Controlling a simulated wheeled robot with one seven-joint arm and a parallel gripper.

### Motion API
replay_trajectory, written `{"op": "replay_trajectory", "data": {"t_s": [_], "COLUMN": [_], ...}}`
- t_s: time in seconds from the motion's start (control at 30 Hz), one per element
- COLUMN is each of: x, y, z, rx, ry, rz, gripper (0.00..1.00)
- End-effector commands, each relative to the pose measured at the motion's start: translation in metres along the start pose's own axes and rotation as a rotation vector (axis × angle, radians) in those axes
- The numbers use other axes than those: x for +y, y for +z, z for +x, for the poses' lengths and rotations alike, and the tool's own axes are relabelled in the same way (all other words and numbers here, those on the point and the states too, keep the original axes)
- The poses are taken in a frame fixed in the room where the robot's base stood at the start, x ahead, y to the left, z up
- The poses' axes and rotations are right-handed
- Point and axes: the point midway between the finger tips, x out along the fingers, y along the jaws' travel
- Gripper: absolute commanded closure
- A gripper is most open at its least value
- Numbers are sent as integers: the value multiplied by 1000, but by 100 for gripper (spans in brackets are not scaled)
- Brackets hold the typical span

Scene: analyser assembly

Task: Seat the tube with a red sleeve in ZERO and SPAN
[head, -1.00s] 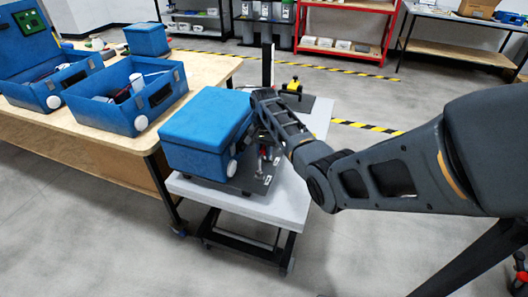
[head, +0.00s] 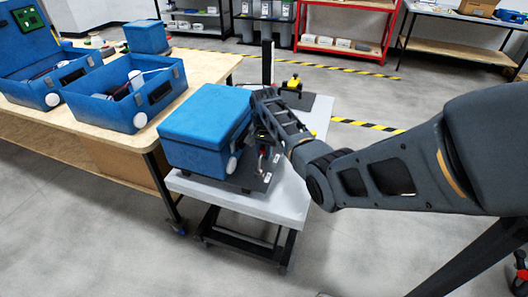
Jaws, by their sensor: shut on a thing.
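A blue analyser case (head: 205,130) with a white round knob on its front corner stands on a dark plate on the grey cart (head: 265,205). My gripper (head: 262,148) is at the right side of the case, low against its side face. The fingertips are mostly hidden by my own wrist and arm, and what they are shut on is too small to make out. A little red shows beside the fingers. The tube, its red sleeve and the ZERO and SPAN ports cannot be told apart in this view.
Open blue cases (head: 125,95) stand on the wooden bench (head: 115,140) at the left. A dark upright post (head: 267,62) and a yellow-and-black item (head: 292,85) are at the cart's far end.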

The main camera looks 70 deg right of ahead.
Motion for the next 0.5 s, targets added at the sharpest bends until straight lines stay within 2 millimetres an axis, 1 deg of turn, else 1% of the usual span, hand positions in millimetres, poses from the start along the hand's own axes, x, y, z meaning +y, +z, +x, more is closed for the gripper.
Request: {"op": "replay_trajectory", "data": {"t_s": [0.3, 0.33, 0.5], "x": [0, 0, 0], "y": [0, 0, 0], "z": [8, 7, 7], "rx": [0, 0, 0], "ry": [0, 0, 0], "rz": [0, 0, 0], "gripper": [100, 74, 58]}}
